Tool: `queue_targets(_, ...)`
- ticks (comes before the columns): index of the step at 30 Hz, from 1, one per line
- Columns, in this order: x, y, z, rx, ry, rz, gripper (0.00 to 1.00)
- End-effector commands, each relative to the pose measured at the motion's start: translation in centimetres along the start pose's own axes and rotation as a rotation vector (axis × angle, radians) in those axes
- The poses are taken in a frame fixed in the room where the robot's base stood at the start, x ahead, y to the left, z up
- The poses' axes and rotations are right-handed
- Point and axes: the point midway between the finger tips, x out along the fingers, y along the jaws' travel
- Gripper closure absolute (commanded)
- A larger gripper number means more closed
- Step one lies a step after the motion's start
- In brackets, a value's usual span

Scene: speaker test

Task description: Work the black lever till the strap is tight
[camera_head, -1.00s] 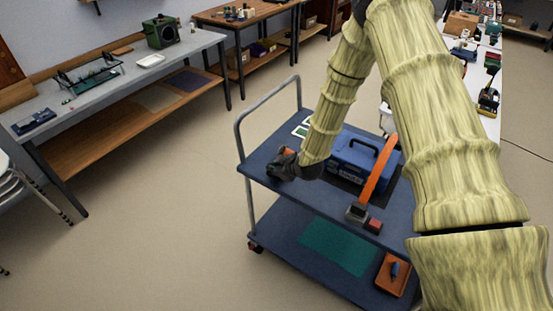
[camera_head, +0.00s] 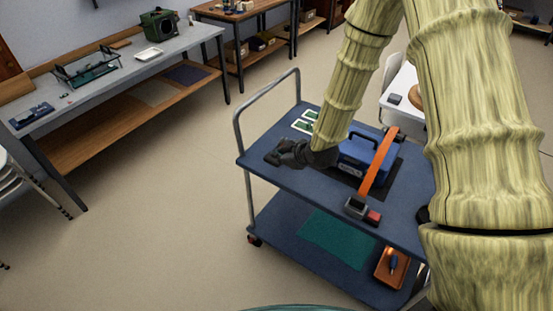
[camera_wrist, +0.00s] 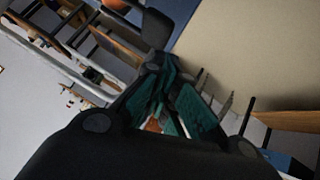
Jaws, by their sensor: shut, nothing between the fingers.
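An orange strap (camera_head: 379,163) runs over a blue case (camera_head: 357,152) on the top shelf of a blue cart (camera_head: 300,192). At the strap's near end is a dark grey buckle (camera_head: 355,207) with a red block (camera_head: 373,217) beside it. I cannot make out the black lever as a separate part. My gripper (camera_head: 278,155) is shut and empty, over the left part of the top shelf, left of the case and apart from the buckle. In the wrist view my gripper's fingers (camera_wrist: 155,118) come together with teal pads. The strap is not clear there.
Pale cards (camera_head: 304,124) lie behind my gripper. The cart's grey handle (camera_head: 240,135) rises at the left. The lower shelf holds a green mat (camera_head: 338,239) and an orange tray (camera_head: 390,268). A long workbench (camera_head: 95,88) stands at the left, with open floor between.

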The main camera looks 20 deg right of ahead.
Motion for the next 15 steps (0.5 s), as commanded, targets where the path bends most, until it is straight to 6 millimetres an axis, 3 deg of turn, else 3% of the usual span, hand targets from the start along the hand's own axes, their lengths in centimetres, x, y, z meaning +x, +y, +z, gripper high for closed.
queue_targets(6,-1.8,0.0,0.0,0.000,0.000,0.001,1.00)
queue_targets(15,-2.5,-0.1,0.0,0.001,0.000,0.001,1.00)
